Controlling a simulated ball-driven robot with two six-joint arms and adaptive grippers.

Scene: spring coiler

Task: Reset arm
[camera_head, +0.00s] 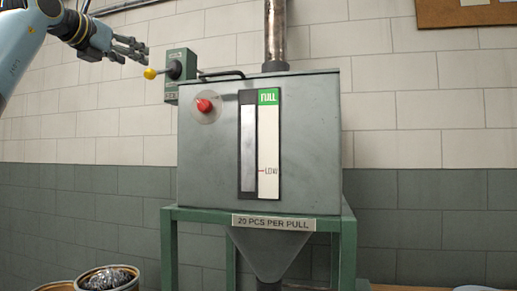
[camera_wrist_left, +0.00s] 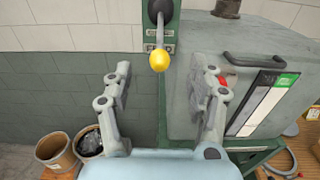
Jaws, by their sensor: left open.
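A green lever box (camera_head: 181,76) is mounted at the upper left of the grey hopper machine (camera_head: 215,150). Its short dark lever ends in a yellow knob (camera_head: 150,73) that points left in the head view. My left gripper (camera_head: 143,52) is open and empty, just above and left of the knob. In the left wrist view the yellow knob (camera_wrist_left: 159,60) shows beyond and between the open fingers (camera_wrist_left: 168,80), apart from both. The lever box (camera_wrist_left: 150,30) stands behind it. My right gripper is not in view.
A red knob (camera_head: 205,105) and a level gauge (camera_head: 260,145) are on the hopper front. A pipe (camera_head: 275,35) rises from its top, beside a black handle (camera_head: 222,74). Bins (camera_head: 108,279) stand at the lower left. Open space lies left of the machine.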

